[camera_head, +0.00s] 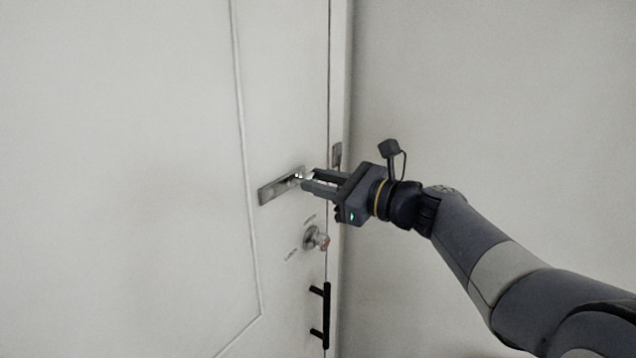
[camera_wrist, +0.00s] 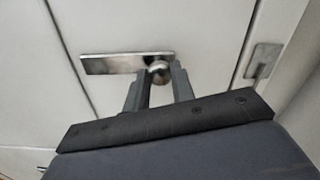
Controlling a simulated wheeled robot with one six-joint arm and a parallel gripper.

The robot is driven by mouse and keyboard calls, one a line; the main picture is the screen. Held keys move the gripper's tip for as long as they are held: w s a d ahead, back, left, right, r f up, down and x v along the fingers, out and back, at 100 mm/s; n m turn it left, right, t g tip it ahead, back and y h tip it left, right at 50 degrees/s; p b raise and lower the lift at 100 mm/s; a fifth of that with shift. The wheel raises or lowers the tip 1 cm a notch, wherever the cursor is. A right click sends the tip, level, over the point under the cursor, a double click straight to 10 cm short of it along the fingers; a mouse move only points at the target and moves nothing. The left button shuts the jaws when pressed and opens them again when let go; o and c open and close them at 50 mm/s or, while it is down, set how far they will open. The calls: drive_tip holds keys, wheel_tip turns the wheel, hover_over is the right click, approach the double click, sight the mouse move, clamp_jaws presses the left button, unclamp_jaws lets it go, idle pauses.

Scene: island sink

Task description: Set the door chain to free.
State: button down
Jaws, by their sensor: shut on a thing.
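The door chain's metal track plate (camera_head: 273,192) is fixed to the white door, above the lock knob. It also shows in the wrist view (camera_wrist: 110,64) as a shiny flat strip. My gripper (camera_head: 306,181) is at the right end of this plate. In the wrist view its fingers (camera_wrist: 160,76) are shut on a round metal chain knob (camera_wrist: 159,69) at the plate's right end. The chain's small frame bracket (camera_head: 337,155) is on the door frame to the right, and it also shows in the wrist view (camera_wrist: 263,62). I cannot make out the chain links.
A round lock knob (camera_head: 314,238) with a reddish mark and small lettering is below the plate. A black vertical pull handle (camera_head: 326,316) is lower on the door (camera_head: 130,180). A bare wall (camera_head: 500,110) is to the right.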

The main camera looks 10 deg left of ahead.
drive_tip(key=c, duration=1.2)
unclamp_jaws()
drive_tip(key=shift+w+d, duration=0.1)
drive_tip(key=shift+w, duration=0.05)
drive_tip(key=b+v, duration=0.2)
drive_tip(key=v, duration=0.8)
drive_tip(key=shift+d+b, duration=0.35)
drive_tip(key=p+x, duration=0.3)
drive_tip(key=x, duration=0.7)
drive_tip(key=shift+a+r, duration=0.1)
drive_tip(key=shift+a, duration=0.25)
drive_tip(key=shift+s+a+b, duration=0.3)
drive_tip(key=shift+s+a, duration=0.1)
drive_tip(key=shift+s, duration=0.3)
